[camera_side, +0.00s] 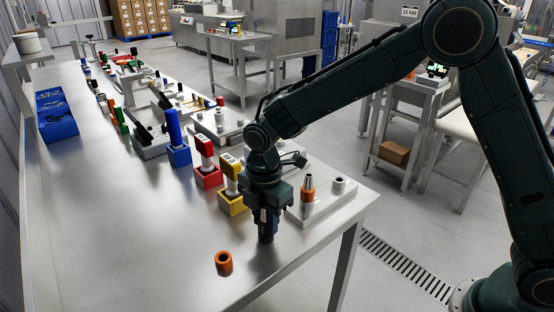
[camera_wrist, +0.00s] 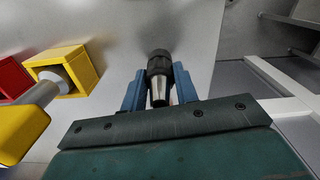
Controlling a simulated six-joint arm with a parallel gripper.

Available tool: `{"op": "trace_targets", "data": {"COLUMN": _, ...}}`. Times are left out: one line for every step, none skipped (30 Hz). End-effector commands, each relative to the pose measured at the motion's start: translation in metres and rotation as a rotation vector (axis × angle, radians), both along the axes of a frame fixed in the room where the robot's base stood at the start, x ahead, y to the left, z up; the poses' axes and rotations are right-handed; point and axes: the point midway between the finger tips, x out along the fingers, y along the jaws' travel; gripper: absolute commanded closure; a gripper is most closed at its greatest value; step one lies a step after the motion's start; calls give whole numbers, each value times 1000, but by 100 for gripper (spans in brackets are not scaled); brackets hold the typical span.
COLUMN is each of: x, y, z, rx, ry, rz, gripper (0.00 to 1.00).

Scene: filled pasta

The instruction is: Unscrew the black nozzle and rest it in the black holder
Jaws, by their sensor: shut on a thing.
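The black nozzle (camera_wrist: 158,92), a silver cone with a black collar, is between the two blue fingers of my gripper (camera_wrist: 158,88) in the wrist view. The gripper is shut on it. In the side view my gripper (camera_side: 267,220) points down over the near end of the steel table, with a dark piece (camera_side: 267,237) below the fingers. I cannot tell whether this piece is only the collar or includes the black holder, nor whether it touches the table. No separate black holder can be made out.
An orange cup (camera_side: 224,263) stands left of my gripper. A pale plate (camera_side: 322,206) at right carries an orange-collared nozzle (camera_side: 307,191) and a bare short post (camera_side: 339,184). Yellow (camera_side: 232,205), red (camera_side: 207,179) and blue (camera_side: 179,156) square holders with handled tools stand behind.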

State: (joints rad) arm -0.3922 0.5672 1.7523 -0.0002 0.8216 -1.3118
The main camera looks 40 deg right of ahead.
Motion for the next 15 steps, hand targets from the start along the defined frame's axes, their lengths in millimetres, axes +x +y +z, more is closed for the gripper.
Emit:
{"op": "trace_targets", "data": {"x": 0, "y": 0, "z": -1, "rx": 0, "ry": 0, "rz": -1, "gripper": 98}}
{"op": "trace_targets", "data": {"x": 0, "y": 0, "z": -1, "rx": 0, "ry": 1, "rz": -1, "gripper": 98}}
{"op": "trace_targets", "data": {"x": 0, "y": 0, "z": -2, "rx": 0, "ry": 1, "rz": -1, "gripper": 98}}
{"op": "trace_targets", "data": {"x": 0, "y": 0, "z": -2, "rx": 0, "ry": 1, "rz": -1, "gripper": 98}}
{"op": "trace_targets", "data": {"x": 0, "y": 0, "z": -2, "rx": 0, "ry": 1, "rz": -1, "gripper": 98}}
{"op": "trace_targets", "data": {"x": 0, "y": 0, "z": -2, "rx": 0, "ry": 1, "rz": -1, "gripper": 98}}
{"op": "trace_targets", "data": {"x": 0, "y": 0, "z": -2, "rx": 0, "ry": 1, "rz": -1, "gripper": 98}}
{"op": "trace_targets", "data": {"x": 0, "y": 0, "z": -2, "rx": 0, "ry": 1, "rz": -1, "gripper": 98}}
{"op": "trace_targets", "data": {"x": 0, "y": 0, "z": -2, "rx": 0, "ry": 1, "rz": -1, "gripper": 98}}
{"op": "trace_targets", "data": {"x": 0, "y": 0, "z": -2, "rx": 0, "ry": 1, "rz": -1, "gripper": 98}}
{"op": "trace_targets", "data": {"x": 0, "y": 0, "z": -3, "rx": 0, "ry": 1, "rz": -1, "gripper": 98}}
{"op": "trace_targets", "data": {"x": 0, "y": 0, "z": -3, "rx": 0, "ry": 1, "rz": -1, "gripper": 63}}
{"op": "trace_targets", "data": {"x": 0, "y": 0, "z": -3, "rx": 0, "ry": 1, "rz": -1, "gripper": 57}}
{"op": "trace_targets", "data": {"x": 0, "y": 0, "z": -2, "rx": 0, "ry": 1, "rz": -1, "gripper": 51}}
{"op": "trace_targets", "data": {"x": 0, "y": 0, "z": -2, "rx": 0, "ry": 1, "rz": -1, "gripper": 45}}
